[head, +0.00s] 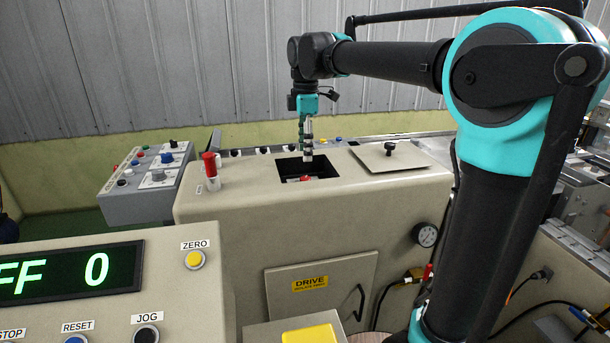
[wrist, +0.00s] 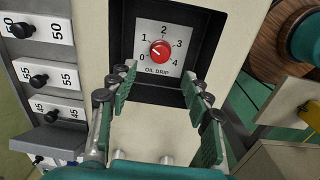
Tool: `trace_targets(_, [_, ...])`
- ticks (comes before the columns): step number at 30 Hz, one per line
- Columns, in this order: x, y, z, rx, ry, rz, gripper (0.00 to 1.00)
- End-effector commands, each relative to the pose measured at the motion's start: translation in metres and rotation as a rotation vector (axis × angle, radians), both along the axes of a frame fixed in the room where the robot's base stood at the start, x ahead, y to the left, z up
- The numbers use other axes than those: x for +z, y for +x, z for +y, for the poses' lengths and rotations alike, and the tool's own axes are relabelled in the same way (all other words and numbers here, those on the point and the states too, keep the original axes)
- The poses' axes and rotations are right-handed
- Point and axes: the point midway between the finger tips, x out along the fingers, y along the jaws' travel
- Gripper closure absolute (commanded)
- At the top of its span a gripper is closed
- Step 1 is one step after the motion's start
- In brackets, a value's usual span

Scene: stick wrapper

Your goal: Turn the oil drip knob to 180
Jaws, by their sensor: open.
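The oil drip knob (wrist: 160,51) is a small red knob on a white dial plate (wrist: 146,29) marked 0 to 4 and labelled OIL DRIP. Its exact pointer setting is too small to read surely. The plate lies inside a dark square recess in the beige machine top. In the head view a bit of the red knob (head: 306,178) shows in that recess. My gripper (wrist: 160,82) is open and empty, its fingers spread to either side below the dial, apart from the knob. In the head view my gripper (head: 308,150) hangs pointing down over the recess.
A lid with a black handle (head: 390,149) lies right of the recess. A red-topped cylinder (head: 211,170) stands left of it. A grey control box (head: 150,185) is further left. The recess's dark walls (head: 287,167) surround the dial closely.

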Motion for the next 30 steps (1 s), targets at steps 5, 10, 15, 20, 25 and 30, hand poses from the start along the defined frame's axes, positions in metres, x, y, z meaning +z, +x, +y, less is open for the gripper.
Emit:
trace_targets(5, [-0.036, 0.001, 0.0, 0.0, 0.0, 0.0, 0.51])
trace_targets(10, [-0.065, 0.001, 0.0, -0.001, 0.0, 0.0, 0.51])
trace_targets(15, [-0.082, 0.002, 0.0, -0.001, 0.0, 0.0, 0.51])
trace_targets(20, [-0.088, 0.002, 0.0, -0.001, 0.0, 0.0, 0.51])
trace_targets(25, [-0.089, 0.002, 0.0, -0.001, 0.0, 0.0, 0.51])
trace_targets(30, [-0.088, 0.002, 0.0, -0.001, 0.0, 0.0, 0.63])
